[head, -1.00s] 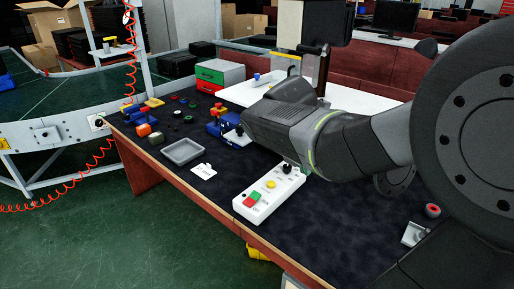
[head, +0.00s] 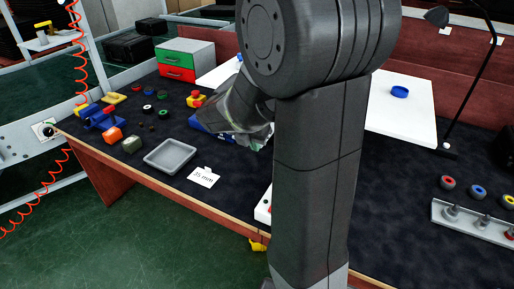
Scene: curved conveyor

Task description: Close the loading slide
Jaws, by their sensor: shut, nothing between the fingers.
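A blue device (head: 205,122) stands on the dark bench in the head view, largely hidden behind my wrist. I cannot tell which part of it, if any, is the loading slide, or how it stands. My gripper (head: 258,145) is just in front and to the right of the blue device, pointing down. It is shut and empty, and partly hidden by my arm. I cannot tell whether it touches the device.
A red and yellow button (head: 196,98) is behind the blue device. A grey tray (head: 170,155) and a "35 mm" card (head: 203,177) lie left of my gripper. A white control box (head: 264,205) is mostly behind my arm. A green and red drawer unit (head: 186,60) stands at the back.

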